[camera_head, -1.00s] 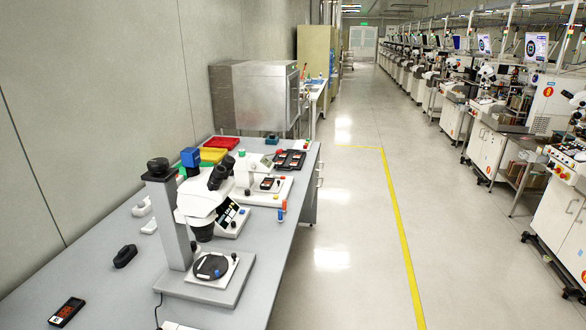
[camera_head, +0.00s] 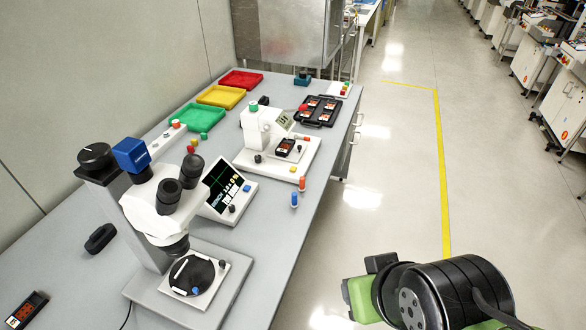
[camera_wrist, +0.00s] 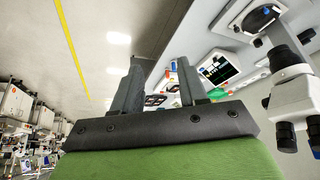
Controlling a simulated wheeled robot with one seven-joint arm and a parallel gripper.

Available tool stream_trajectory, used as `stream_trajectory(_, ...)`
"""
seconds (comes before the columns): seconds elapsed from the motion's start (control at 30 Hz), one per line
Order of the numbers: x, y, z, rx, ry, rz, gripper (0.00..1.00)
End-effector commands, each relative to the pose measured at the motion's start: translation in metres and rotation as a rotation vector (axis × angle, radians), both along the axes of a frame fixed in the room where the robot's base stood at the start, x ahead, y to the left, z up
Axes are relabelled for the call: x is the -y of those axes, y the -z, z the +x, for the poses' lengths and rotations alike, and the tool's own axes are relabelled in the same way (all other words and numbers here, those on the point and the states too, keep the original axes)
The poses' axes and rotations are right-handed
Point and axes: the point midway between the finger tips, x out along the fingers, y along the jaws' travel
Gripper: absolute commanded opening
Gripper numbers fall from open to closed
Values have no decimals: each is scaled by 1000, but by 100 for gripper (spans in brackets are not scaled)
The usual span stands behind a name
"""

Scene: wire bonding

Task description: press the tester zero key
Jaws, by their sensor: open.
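The tester, most likely the white bench machine (camera_head: 260,133) with a small tilted display, stands mid-bench in the head view. A small dark device (camera_head: 286,148) sits on its base plate, and a yellow button (camera_head: 293,169) is at the plate's front. I cannot tell which key is the zero key. My gripper (camera_wrist: 160,88) is open in the wrist view, with two dark fingers apart and nothing visibly held. It is away from the bench, partly hiding things behind it. My green and black arm shows at lower right in the head view, over the aisle side.
A microscope (camera_head: 165,205) and a tilted screen panel (camera_head: 226,190) stand nearer on the bench (camera_head: 75,285). Red (camera_head: 241,80), yellow (camera_head: 220,96) and green (camera_head: 199,118) trays line the wall side. A black tray (camera_head: 320,112) lies behind the tester. The aisle floor is clear.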

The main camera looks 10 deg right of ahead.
Motion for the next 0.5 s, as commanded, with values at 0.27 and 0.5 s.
stream_trajectory(0.27,0,0,0,1,0,0,35)
stream_trajectory(0.5,0,0,0,0,0,0,0)
